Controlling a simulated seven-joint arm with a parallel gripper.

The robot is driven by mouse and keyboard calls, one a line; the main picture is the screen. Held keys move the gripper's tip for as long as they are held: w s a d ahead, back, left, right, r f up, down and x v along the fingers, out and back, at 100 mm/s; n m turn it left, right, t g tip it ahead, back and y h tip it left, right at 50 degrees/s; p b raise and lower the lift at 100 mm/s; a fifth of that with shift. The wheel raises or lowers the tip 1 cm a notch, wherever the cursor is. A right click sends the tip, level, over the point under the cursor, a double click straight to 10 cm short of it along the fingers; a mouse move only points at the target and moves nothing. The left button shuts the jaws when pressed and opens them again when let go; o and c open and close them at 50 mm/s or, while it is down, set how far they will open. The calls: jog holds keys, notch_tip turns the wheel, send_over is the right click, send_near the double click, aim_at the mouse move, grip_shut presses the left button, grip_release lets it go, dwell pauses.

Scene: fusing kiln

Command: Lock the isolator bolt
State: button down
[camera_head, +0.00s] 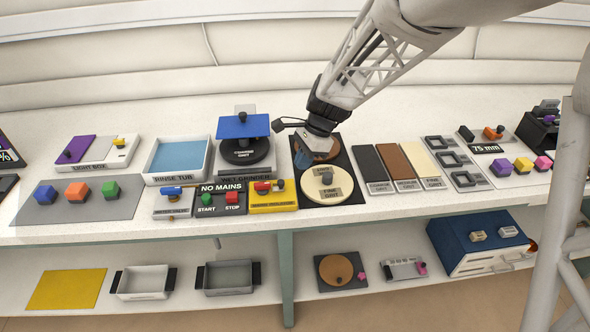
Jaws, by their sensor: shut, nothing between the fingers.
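A yellow unit (287,201) stands at the front of the bench, right of the START/STOP box. It has a red handle (263,186) on top and a small label that I cannot read; it looks like the isolator with its bolt. The bolt's exact position is too small to tell. A white unit (158,205) with a blue handle (171,191) stands left of the START/STOP box. My gripper (303,163) is up and to the right of the yellow unit, over the black board with the round discs. It is shut and apart from the yellow unit.
The START/STOP box (207,210) shows "NO MAINS". The wet grinder (230,171) stands behind it, and the rinse tub (150,163) is to the left. The round fine grit disc (318,195) lies right of the yellow unit. Trays stand on the lower shelf.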

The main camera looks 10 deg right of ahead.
jog(key=s+v, duration=0.1)
jog(key=v, duration=0.6)
jog(key=shift+w+r, duration=0.15)
jog(key=shift+w, duration=0.35)
jog(key=shift+d, duration=0.1)
jog(key=shift+d, duration=0.7)
